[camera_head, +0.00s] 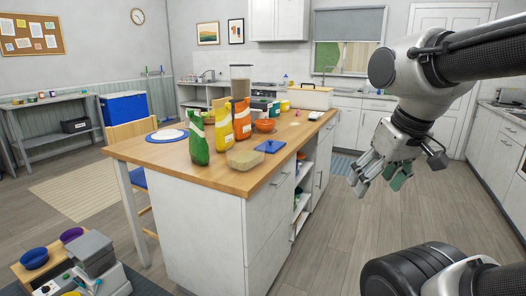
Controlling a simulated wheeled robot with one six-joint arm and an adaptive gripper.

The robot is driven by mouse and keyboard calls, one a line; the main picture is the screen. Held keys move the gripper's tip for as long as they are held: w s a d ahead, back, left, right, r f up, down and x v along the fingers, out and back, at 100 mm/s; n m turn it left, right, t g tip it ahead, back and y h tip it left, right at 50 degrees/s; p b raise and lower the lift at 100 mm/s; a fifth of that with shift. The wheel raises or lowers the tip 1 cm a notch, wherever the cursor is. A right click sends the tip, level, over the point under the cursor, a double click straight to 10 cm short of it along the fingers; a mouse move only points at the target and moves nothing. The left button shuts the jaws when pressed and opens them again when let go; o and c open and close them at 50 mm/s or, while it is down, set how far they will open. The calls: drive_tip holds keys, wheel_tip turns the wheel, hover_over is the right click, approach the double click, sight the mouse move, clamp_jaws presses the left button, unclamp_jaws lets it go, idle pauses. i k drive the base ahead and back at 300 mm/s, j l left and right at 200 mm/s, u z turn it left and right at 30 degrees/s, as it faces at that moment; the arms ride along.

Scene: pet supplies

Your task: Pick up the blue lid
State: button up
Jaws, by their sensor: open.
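The blue lid (271,146) lies flat on the wooden top of the kitchen island (190,177), near its right edge. It looks like a small blue rectangle with a raised middle part. My gripper (376,186) hangs in the air to the right of the island, beyond its edge and well apart from the lid. Its fingers point down and are open with nothing between them. No part of the lid is covered by the arm.
A beige tub (244,159) sits just left of the lid. An orange bowl (265,126) is behind the lid. A cream box (310,97) stands farther back. The floor right of the island is clear.

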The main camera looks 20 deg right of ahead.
sight(272, 146)
drive_tip(key=i+l+u, duration=0.1)
drive_tip(key=i+l, duration=0.35)
drive_tip(key=i+l+u, duration=0.15)
drive_tip(key=i+l, duration=0.3)
drive_tip(key=i+l+u, duration=0.1)
drive_tip(key=i+l, duration=0.3)
drive_tip(key=l, duration=0.2)
drive_tip(key=i+l+u, duration=0.1)
drive_tip(key=i+l, duration=0.3)
drive_tip(key=l, duration=0.15)
